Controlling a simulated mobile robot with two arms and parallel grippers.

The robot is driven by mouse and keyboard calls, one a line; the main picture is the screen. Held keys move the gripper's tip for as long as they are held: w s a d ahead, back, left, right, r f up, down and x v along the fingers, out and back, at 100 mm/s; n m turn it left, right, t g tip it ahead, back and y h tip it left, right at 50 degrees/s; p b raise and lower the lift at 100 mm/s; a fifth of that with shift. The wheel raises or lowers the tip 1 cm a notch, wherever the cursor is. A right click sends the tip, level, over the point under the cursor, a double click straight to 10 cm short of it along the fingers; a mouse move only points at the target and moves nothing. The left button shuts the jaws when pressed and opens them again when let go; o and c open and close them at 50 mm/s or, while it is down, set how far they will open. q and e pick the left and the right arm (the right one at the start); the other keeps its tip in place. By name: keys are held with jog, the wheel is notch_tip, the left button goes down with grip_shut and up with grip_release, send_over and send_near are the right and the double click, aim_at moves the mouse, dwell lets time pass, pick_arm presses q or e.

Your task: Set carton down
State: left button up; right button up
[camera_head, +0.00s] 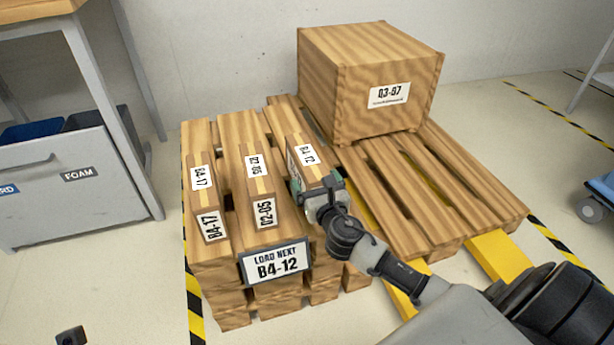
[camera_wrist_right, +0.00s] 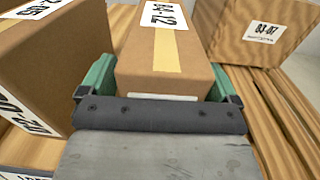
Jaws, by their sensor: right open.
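The carton labelled B4-12 (camera_head: 308,158) stands on the slatted wooden pallet stack (camera_head: 238,136) at the left, right of two other cartons. My right gripper (camera_head: 322,190) is at its near end. In the right wrist view the green fingers stand on both sides of the carton (camera_wrist_right: 165,55), very close to its faces; the jaws (camera_wrist_right: 160,82) are open. Whether a finger touches it I cannot tell. The carton's underside is hidden. A small dark part at the bottom left of the head view may be my left gripper (camera_head: 71,336); its jaws cannot be made out.
Cartons B4-17 (camera_head: 205,200) and 02-05 (camera_head: 260,190) stand to the left. A sign (camera_head: 276,262) naming B4-12 is on the stack's front. A big box (camera_head: 370,85) sits on the right pallet (camera_head: 440,190), whose front slats are bare. Yellow forks (camera_head: 502,256) show beneath.

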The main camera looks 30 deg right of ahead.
jog(key=c, duration=1.4)
jog(key=shift+r, duration=0.1)
jog(key=shift+c, duration=1)
jog(key=shift+r, duration=0.1)
